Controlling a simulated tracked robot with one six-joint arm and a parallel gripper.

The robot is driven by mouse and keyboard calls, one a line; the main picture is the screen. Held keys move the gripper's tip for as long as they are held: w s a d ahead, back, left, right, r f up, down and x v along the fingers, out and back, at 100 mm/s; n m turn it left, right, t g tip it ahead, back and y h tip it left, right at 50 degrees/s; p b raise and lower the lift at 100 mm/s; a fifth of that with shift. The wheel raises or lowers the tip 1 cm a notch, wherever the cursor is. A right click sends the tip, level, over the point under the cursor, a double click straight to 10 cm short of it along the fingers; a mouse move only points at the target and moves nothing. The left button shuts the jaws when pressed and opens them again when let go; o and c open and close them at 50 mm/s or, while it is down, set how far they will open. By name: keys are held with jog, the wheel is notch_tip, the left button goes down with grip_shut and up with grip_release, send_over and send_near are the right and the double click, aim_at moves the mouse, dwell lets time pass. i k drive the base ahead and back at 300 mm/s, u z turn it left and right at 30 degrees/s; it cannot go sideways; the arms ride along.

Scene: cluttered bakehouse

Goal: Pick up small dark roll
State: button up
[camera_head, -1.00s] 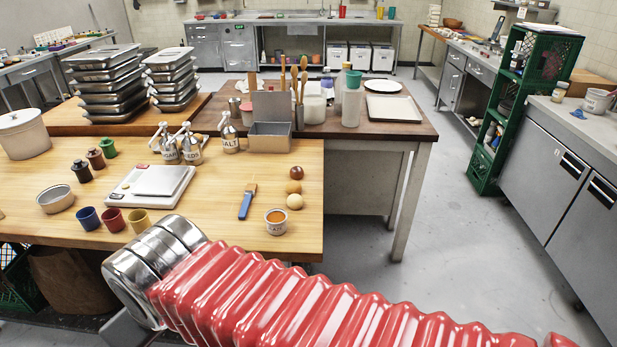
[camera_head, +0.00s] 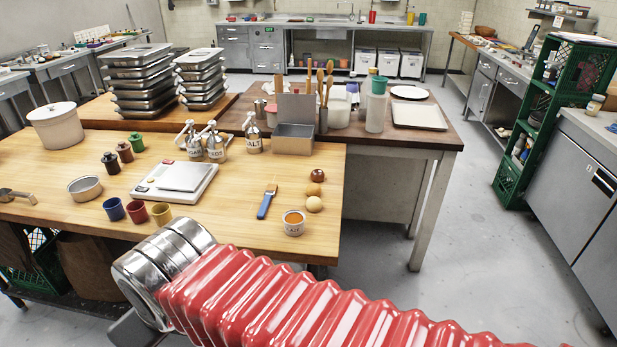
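A small dark brown roll (camera_head: 317,175) sits on the light wooden table near its right edge. Two paler rolls lie just in front of it, a tan roll (camera_head: 313,189) and a cream roll (camera_head: 314,204). My red ribbed arm crosses the lower part of the view, with its metal end at the lower left, in front of the table's front edge. My gripper's fingers are not visible, so I cannot see whether it holds anything. The dark roll is unobstructed and well apart from my arm.
A scale (camera_head: 177,181), labelled bottles (camera_head: 253,138) and a metal tin (camera_head: 292,139) are further left and behind. Open floor (camera_head: 490,260) lies to the right.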

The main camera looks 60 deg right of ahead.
aim_at(317, 175)
jog(key=u, duration=0.85)
jog(key=i, duration=0.95)
jog(key=z, duration=2.7)
